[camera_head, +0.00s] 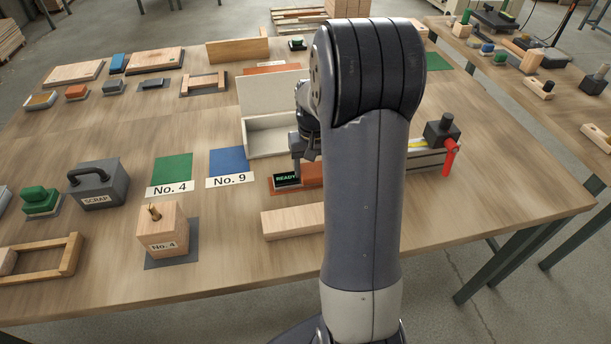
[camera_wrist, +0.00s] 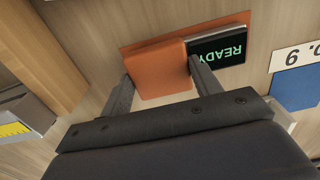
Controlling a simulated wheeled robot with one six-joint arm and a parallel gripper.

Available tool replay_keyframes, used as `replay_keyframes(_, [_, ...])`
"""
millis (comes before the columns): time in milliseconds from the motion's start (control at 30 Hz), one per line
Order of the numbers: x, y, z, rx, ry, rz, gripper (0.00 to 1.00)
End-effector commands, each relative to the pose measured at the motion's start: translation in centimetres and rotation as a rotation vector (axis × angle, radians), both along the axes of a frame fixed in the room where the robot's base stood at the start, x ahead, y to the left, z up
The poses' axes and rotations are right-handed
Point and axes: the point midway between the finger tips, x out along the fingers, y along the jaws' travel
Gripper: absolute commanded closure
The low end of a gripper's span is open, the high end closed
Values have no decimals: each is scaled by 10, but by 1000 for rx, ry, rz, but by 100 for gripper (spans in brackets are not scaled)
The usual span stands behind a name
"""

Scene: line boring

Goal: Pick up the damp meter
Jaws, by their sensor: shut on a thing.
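The damp meter has an orange body and a black screen reading READY in green. Its screen (camera_head: 286,179) shows in the head view just left of my arm, on or just above an orange patch (camera_head: 312,177). In the wrist view, the damp meter (camera_wrist: 160,70) sits between my two fingers, its screen upside down at the right. My gripper (camera_wrist: 160,72) is shut on the orange body, one finger on each side. In the head view my gripper (camera_head: 297,160) is partly hidden by my arm. I cannot tell whether the meter touches the table.
A pale open box (camera_head: 270,137) stands just behind. A wooden block (camera_head: 292,221) lies in front. A red-handled clamp (camera_head: 447,150) is right.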

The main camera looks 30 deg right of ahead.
Motion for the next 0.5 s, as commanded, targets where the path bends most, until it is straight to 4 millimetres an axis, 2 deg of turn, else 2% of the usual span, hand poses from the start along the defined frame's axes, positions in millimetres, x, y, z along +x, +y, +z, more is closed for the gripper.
replay_keyframes(33, [0, 0, 0, 0, 0, 0, 64])
replay_keyframes(200, [0, 0, 0, 0, 0, 0, 78])
replay_keyframes(500, [1, 0, 6, -1, -3, 0, 78])
